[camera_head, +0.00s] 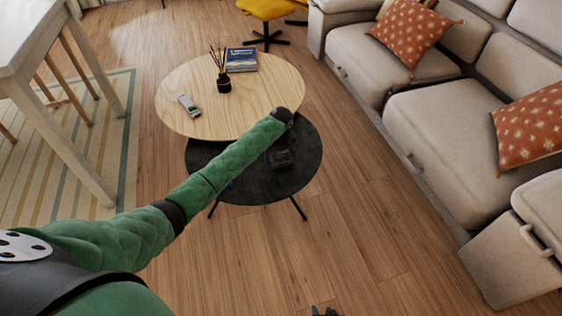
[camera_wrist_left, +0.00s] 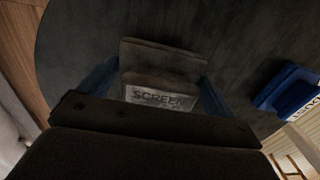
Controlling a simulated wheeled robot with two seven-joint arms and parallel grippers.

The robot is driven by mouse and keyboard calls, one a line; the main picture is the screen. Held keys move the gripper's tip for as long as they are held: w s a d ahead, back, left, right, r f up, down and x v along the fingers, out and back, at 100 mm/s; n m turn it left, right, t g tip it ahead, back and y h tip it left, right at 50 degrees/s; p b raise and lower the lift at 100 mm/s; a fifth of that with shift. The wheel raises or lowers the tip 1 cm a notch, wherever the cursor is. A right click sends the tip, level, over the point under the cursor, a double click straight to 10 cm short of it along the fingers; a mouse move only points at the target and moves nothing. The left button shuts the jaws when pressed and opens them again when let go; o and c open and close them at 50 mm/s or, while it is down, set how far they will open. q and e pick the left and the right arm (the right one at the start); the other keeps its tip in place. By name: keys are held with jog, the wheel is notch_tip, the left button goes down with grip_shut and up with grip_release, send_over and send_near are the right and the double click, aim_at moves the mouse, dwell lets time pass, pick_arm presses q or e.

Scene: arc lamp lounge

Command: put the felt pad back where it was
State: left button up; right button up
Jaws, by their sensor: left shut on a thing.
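My left gripper (camera_head: 281,157) is over the dark round table (camera_head: 265,189); it is small and dark in the head view. In the left wrist view, its blue fingers (camera_wrist_left: 160,88) are shut on a greyish block marked "SCREEN" (camera_wrist_left: 160,95), which I take to be the felt pad. A flat dark grey-brown piece (camera_wrist_left: 160,53) shows just beyond it; I cannot tell whether the two are joined or touching. The pad's underside is hidden. A small dark tip (camera_head: 325,311) at the bottom edge of the head view seems to be my right gripper; its jaws cannot be made out.
A blue object (camera_wrist_left: 288,90) lies on the dark table, right in the wrist view. The light wooden table (camera_head: 240,113) overlaps the dark one and holds a reed diffuser (camera_head: 223,84), a book (camera_head: 242,60) and a small handheld device (camera_head: 188,105). A sofa (camera_head: 440,130) stands right.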

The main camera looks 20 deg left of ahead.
aim_at(281, 161)
pick_arm(q)
notch_tip(281, 161, down, 3)
jog(key=shift+f, duration=0.2)
jog(key=shift+c, duration=0.3)
jog(key=o, duration=0.7)
